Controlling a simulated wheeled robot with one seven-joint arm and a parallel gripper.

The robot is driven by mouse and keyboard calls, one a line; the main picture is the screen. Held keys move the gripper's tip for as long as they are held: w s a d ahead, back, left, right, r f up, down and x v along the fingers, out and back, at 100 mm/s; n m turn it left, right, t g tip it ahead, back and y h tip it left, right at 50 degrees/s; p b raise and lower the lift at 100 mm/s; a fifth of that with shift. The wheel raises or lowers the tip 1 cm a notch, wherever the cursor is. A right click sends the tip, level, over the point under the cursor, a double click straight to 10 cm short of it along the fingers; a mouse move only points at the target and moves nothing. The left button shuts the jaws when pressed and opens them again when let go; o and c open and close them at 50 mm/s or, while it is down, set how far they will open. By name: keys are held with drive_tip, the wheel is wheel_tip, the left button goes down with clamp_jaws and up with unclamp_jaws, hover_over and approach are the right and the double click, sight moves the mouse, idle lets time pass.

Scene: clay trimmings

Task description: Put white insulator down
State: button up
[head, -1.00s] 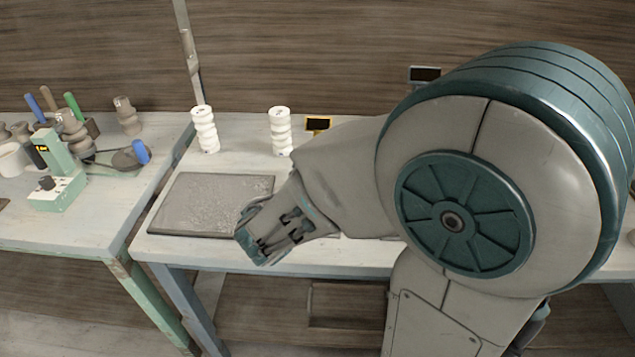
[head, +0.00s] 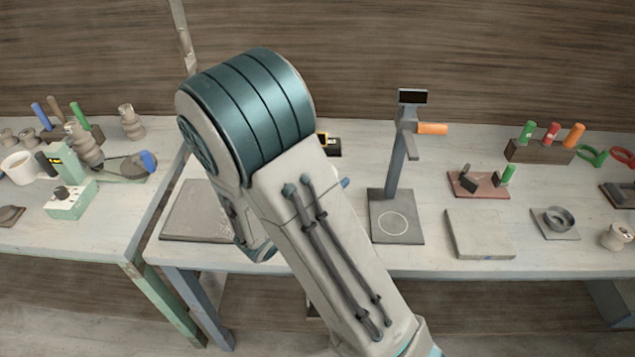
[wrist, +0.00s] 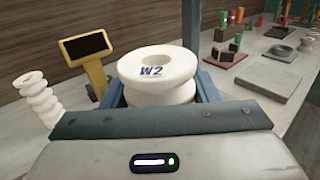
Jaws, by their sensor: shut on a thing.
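The white insulator (wrist: 158,70), marked W2 on top, sits between the blue fingers of my gripper (wrist: 160,88) in the wrist view. My gripper is shut on it, and the insulator looks upright. Its lower part is hidden behind the gripper body, so I cannot tell whether it touches the table. A second white ribbed insulator (wrist: 38,98) stands to the left in the wrist view. In the head view my arm hides the held insulator and my fingers.
A grey textured mat (head: 185,212) lies left of my arm, partly covered. A yellow-framed display (wrist: 88,52) stands behind the held insulator. Right of my arm are a stand with a dark base (head: 397,228), a grey slab (head: 478,235) and a red-brown fixture (head: 478,183).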

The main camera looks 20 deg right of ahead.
drive_tip(key=w+a+f+p, duration=0.1)
drive_tip(key=w+f, duration=0.3)
drive_tip(key=f, duration=0.2)
drive_tip(key=shift+f, duration=0.2)
drive_tip(key=shift+a, duration=0.1)
drive_tip(key=shift+f, duration=0.15)
drive_tip(key=o, duration=1.5)
drive_tip(key=shift+o, duration=0.2)
drive_tip(key=b+v, duration=0.3)
drive_tip(key=v, duration=0.9)
drive_tip(key=shift+s, duration=0.1)
